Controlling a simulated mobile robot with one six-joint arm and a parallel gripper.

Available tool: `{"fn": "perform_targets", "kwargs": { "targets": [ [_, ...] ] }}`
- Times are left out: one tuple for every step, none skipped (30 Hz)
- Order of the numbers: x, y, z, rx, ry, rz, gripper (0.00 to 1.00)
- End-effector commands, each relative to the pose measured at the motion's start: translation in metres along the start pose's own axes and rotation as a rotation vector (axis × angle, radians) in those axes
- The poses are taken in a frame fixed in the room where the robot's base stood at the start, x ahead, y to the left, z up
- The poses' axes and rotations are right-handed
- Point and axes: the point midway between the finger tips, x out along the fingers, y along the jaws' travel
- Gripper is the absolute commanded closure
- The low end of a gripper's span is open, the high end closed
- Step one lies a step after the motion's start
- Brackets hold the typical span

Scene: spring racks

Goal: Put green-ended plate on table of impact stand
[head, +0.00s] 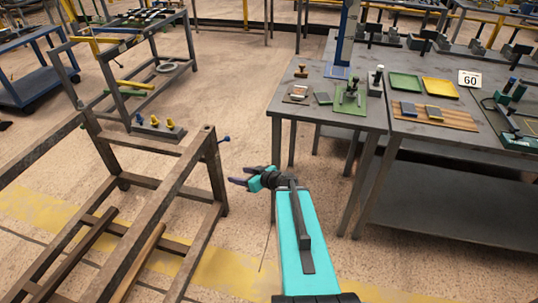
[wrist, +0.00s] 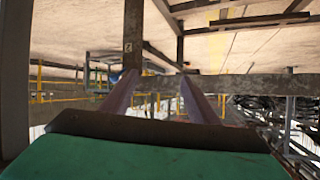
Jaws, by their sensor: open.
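My gripper (head: 240,176) is open and empty, in the gap between the dark rack on the left and the grey table on the right. Its two fingers also show apart in the wrist view (wrist: 158,97), with nothing between them. A tall blue column (head: 346,38), probably the impact stand, rises from a blue base (head: 336,71) at the back of the grey table. Small flat plates lie on that table: a greyish-green one (head: 322,98) and a bluish one (head: 433,114) on a brown slatted board. I cannot tell which plate has a green end.
The grey table (head: 290,107) also holds a device on a green mat (head: 343,105), a green tray (head: 405,82), a yellow tray (head: 440,88) and a "60" sign (head: 469,79). The dark metal rack (head: 160,178) stands left.

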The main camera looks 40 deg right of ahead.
Motion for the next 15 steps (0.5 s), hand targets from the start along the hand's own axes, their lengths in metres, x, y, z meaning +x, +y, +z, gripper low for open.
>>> {"fn": "perform_targets", "kwargs": {
  "targets": [
    [0.012, -0.022, 0.011, -0.008, -0.031, -0.039, 0.45],
    [0.018, -0.034, 0.018, -0.012, -0.048, -0.059, 0.45],
    [0.025, -0.050, 0.027, -0.018, -0.073, -0.086, 0.45],
    [0.030, -0.061, 0.034, -0.021, -0.091, -0.106, 0.45],
    [0.034, -0.073, 0.041, -0.026, -0.111, -0.127, 0.45],
    [0.040, -0.089, 0.051, -0.030, -0.137, -0.154, 0.45],
    [0.043, -0.100, 0.059, -0.034, -0.158, -0.174, 0.45],
    [0.047, -0.112, 0.067, -0.038, -0.178, -0.194, 0.45],
    [0.050, -0.127, 0.078, -0.041, -0.207, -0.219, 0.45],
    [0.053, -0.139, 0.086, -0.046, -0.230, -0.239, 0.45],
    [0.055, -0.150, 0.094, -0.048, -0.252, -0.258, 0.45],
    [0.057, -0.165, 0.106, -0.052, -0.284, -0.284, 0.45],
    [0.058, -0.177, 0.116, -0.055, -0.308, -0.302, 0.45],
    [0.059, -0.187, 0.124, -0.058, -0.332, -0.320, 0.45],
    [0.059, -0.202, 0.137, -0.062, -0.367, -0.343, 0.45]
  ]
}}
